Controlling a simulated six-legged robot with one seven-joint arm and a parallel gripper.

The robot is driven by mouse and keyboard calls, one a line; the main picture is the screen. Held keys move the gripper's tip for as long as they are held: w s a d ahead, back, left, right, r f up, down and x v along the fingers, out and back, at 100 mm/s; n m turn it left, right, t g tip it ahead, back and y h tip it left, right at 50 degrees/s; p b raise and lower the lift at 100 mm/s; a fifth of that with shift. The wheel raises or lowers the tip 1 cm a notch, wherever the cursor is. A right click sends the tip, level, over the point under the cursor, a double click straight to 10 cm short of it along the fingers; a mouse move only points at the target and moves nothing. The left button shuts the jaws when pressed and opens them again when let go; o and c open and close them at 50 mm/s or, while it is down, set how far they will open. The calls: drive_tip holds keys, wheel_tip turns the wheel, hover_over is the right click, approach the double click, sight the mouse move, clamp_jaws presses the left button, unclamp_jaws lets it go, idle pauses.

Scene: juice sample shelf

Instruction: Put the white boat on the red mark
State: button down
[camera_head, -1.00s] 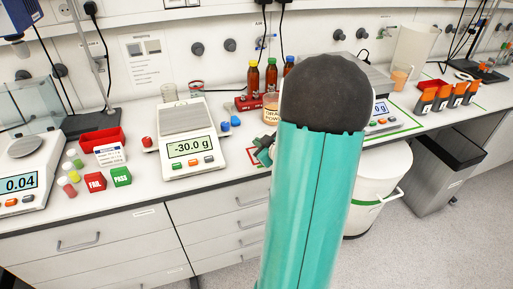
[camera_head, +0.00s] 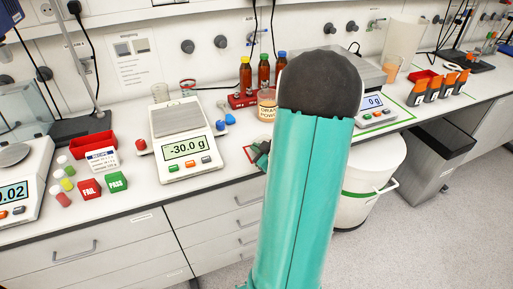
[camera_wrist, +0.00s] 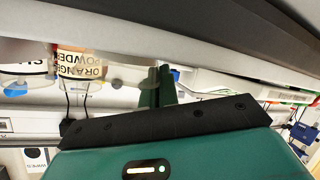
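The red mark (camera_head: 249,154) is a red outline on the bench, right of the front balance and partly hidden by my arm. My gripper (camera_head: 262,155) is low over the bench at this mark, mostly hidden behind my arm. In the wrist view its two green fingers (camera_wrist: 158,88) are close together with a narrow gap. A pale, translucent shape (camera_wrist: 130,75) lies beside the fingertips; it may be the white boat, but I cannot tell. I cannot make out the boat in the head view. Whether the fingers grip anything is unclear.
The front balance (camera_head: 184,149) reads -30.0 g. An orange powder jar (camera_head: 267,108) and brown bottles (camera_head: 264,73) stand behind my gripper. A second balance (camera_head: 375,108) is to the right. A red tray (camera_head: 92,146) and FAIL and PASS blocks (camera_head: 103,185) are at left.

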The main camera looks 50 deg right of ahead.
drive_tip(key=shift+s+r, duration=0.1)
drive_tip(key=shift+s, duration=0.45)
drive_tip(key=shift+s+d, duration=0.1)
drive_tip(key=c, duration=1.8)
unclamp_jaws()
drive_tip(key=shift+w+f, duration=0.25)
drive_tip(key=shift+w, duration=0.05)
drive_tip(key=shift+o, duration=0.6)
drive_tip(key=shift+s+r, duration=0.1)
drive_tip(key=shift+s, duration=0.2)
drive_tip(key=shift+w, duration=0.1)
